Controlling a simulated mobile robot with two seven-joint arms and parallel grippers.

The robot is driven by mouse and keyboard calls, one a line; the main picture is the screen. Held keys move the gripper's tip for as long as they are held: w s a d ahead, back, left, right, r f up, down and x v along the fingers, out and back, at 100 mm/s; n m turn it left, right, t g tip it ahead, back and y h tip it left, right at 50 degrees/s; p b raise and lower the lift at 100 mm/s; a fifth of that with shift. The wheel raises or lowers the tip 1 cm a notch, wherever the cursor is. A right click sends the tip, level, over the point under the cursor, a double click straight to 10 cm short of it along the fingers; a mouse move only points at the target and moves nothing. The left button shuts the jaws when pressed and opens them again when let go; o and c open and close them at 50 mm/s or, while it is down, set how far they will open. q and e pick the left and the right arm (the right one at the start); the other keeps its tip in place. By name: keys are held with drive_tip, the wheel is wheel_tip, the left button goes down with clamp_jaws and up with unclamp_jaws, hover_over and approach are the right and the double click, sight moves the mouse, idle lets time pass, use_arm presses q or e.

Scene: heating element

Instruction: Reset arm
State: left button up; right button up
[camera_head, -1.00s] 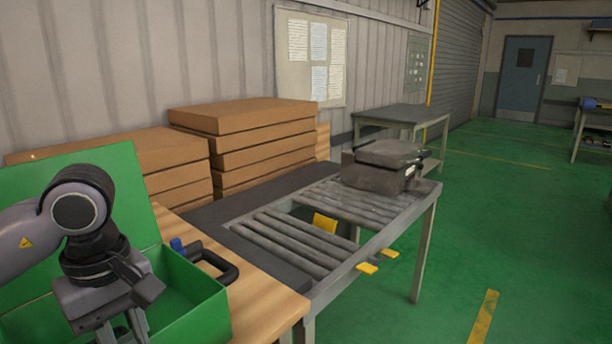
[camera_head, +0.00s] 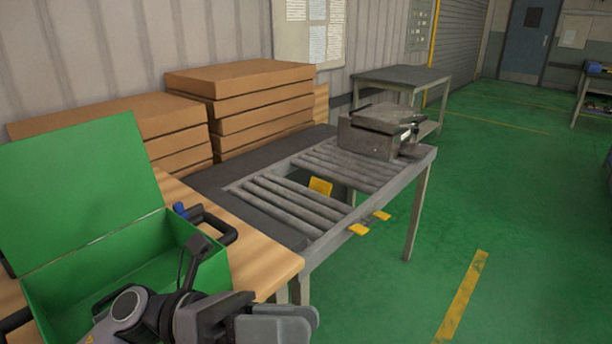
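My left gripper (camera_head: 277,326) is at the bottom of the head view, in front of the wooden table's near edge and to the right of the green box. Its grey fingers point right, and the lower part is cut off by the frame edge. I see nothing between the fingers, but their gap is not clear. The forearm passes in front of the box's lower right. My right arm and gripper are not in view.
An open green box (camera_head: 196,262) with its lid raised stands on a wooden table (camera_head: 262,262). A roller table (camera_head: 398,196) carries a grey metal case (camera_head: 368,140). Stacked brown cardboard boxes (camera_head: 245,80) stand behind. The green floor (camera_head: 520,240) on the right is clear.

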use_arm(q)
drive_tip(key=w+a+f+n+t+y+p, duration=0.1)
drive_tip(key=w+a+f+n+t+y, duration=0.25)
drive_tip(key=n+t, duration=0.9)
drive_tip(key=w+a+f+n+t+y+p, duration=0.1)
drive_tip(key=w+a+f+n+t+y, duration=0.4)
drive_tip(key=n, duration=1.2)
drive_tip(key=s+a+f+n+g+y, duration=0.1)
drive_tip(key=s+a+f+n+y, duration=0.2)
drive_tip(key=f, duration=0.4)
drive_tip(key=s+a+f+n+g+y+p, duration=0.1)
drive_tip(key=s+a+f+n+y, duration=0.2)
drive_tip(key=s+f+n, duration=0.2)
drive_tip(key=s+a+f+n+g+y+p, duration=0.1)
drive_tip(key=s+a+f+n+y, duration=0.2)
drive_tip(key=f+n, duration=0.6)
drive_tip(key=shift+s+a+f, duration=0.4)
drive_tip(key=shift+s+f, duration=0.2)
drive_tip(key=shift+s, duration=0.4)
drive_tip(key=shift+g, duration=0.25)
